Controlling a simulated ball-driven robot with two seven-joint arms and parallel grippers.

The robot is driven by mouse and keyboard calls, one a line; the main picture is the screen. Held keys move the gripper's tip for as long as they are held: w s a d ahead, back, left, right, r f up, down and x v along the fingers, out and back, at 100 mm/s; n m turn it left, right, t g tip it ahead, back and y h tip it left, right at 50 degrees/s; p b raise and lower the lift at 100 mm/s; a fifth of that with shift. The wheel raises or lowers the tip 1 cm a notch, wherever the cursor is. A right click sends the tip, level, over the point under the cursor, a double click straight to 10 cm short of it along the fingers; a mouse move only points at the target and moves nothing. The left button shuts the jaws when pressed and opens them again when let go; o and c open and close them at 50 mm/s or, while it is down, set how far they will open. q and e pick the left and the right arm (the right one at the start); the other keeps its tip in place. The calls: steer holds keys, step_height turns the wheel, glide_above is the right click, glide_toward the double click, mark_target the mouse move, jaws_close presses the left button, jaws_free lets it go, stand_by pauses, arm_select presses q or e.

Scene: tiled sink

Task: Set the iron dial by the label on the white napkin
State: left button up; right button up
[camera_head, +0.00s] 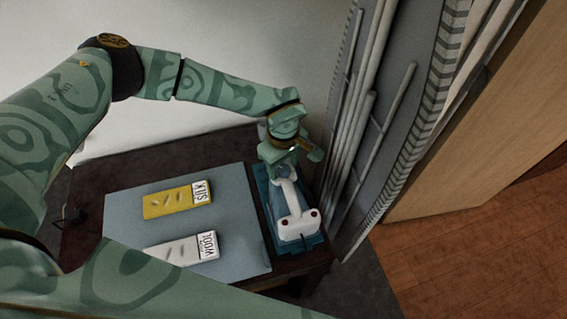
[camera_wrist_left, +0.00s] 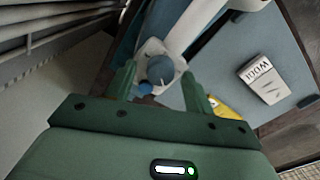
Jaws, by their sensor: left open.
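The white iron (camera_head: 292,225) sits on a teal rest (camera_head: 268,218) at the right of the table. Its round blue-grey dial (camera_wrist_left: 160,68) shows in the left wrist view, on a white part of the iron. My left gripper (camera_head: 294,157) is over the far end of the iron. In the left wrist view my left gripper (camera_wrist_left: 159,82) is open, one finger each side of the dial; contact cannot be told. The white napkin (camera_head: 180,249) has a label that reads WOOL; it also shows in the left wrist view (camera_wrist_left: 268,85). My right gripper is out of view.
A yellow napkin (camera_head: 170,201) with its own label lies on the blue-grey mat (camera_head: 125,212), beyond the white one. The dark table (camera_head: 100,177) meets a pale wall behind. A grey ribbed panel (camera_head: 380,110) stands close on the right of the iron.

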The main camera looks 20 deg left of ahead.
arm_select(q)
steer(key=c, duration=1)
steer(key=shift+m, duration=0.3)
steer(key=m, duration=0.3)
steer(key=shift+w+d+m, duration=0.1)
steer(key=shift+m, duration=1.8)
steer(key=o, duration=1)
